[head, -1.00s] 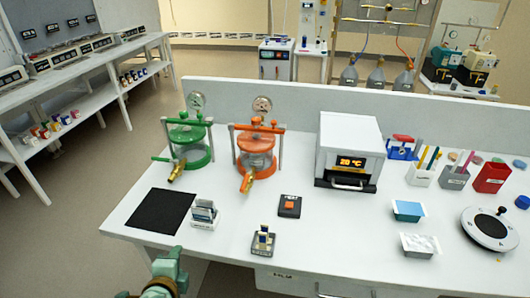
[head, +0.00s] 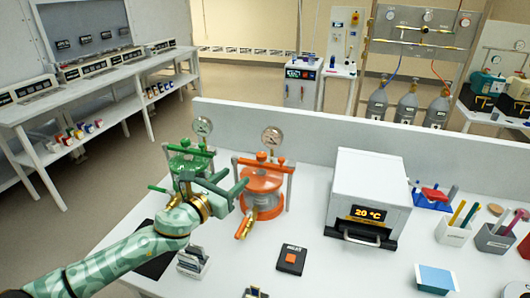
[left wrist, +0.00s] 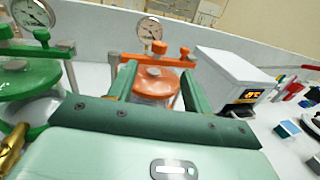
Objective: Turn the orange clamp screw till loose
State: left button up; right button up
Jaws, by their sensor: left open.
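The orange clamped vessel (head: 262,204) stands on the white bench, with a crossbar and posts over its lid. Its orange clamp screw (head: 261,156) sits on top of the crossbar; the screw also shows in the left wrist view (left wrist: 158,46), straight ahead. My left gripper (head: 236,177) is open and empty, just left of the orange vessel. In the left wrist view its two fingers (left wrist: 158,72) frame the vessel's lid and crossbar, apparently short of the screw. My right gripper is out of view.
A green clamped vessel (head: 187,160) stands close on the left, partly hidden by my arm. Pressure gauges rise behind both vessels. A white oven (head: 372,185) stands to the right. A black pad with an orange button (head: 291,259) lies in front.

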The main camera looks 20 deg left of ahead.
pick_arm(q)
send_near(259, 157)
jog(key=w, duration=0.2)
jog(key=b+x, duration=0.1)
jog(key=x, duration=0.4)
jog(key=b+x, duration=0.1)
jog(key=x, duration=0.4)
jog(key=shift+s+d, duration=0.1)
jog(key=shift+d, duration=0.1)
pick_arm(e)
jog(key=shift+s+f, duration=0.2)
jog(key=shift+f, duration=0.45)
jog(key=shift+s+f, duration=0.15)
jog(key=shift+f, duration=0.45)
pick_arm(q)
jog(key=c, duration=1)
